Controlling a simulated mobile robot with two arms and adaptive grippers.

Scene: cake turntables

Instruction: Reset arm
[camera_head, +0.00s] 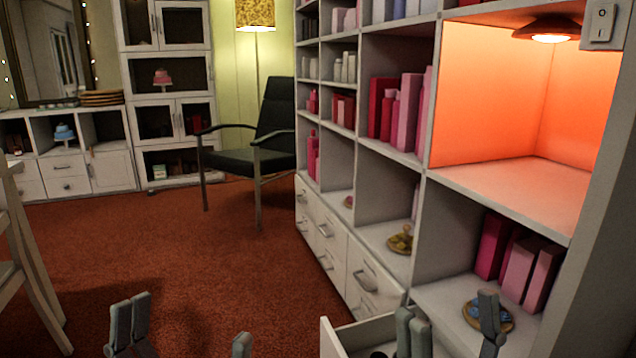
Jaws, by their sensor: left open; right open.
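My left gripper (184,332) shows at the bottom left of the head view, over the red-brown carpet. Its grey fingers are wide apart with nothing between them. My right gripper (450,325) shows at the bottom right, in front of the white shelf unit (427,200). Its fingers are also apart, and I see nothing held between them. The right fingertip overlaps a small plate (508,319) with blue items in the lower compartment; I cannot tell if they touch. The arms behind both grippers are out of frame.
A pulled-out drawer (326,338) stands beside my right gripper, partly cut off below. A lit orange compartment (490,95) with a lamp (548,30) is above. A dark armchair (275,120) stands further back. A white chair (30,265) is at left. The carpet (180,255) is clear.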

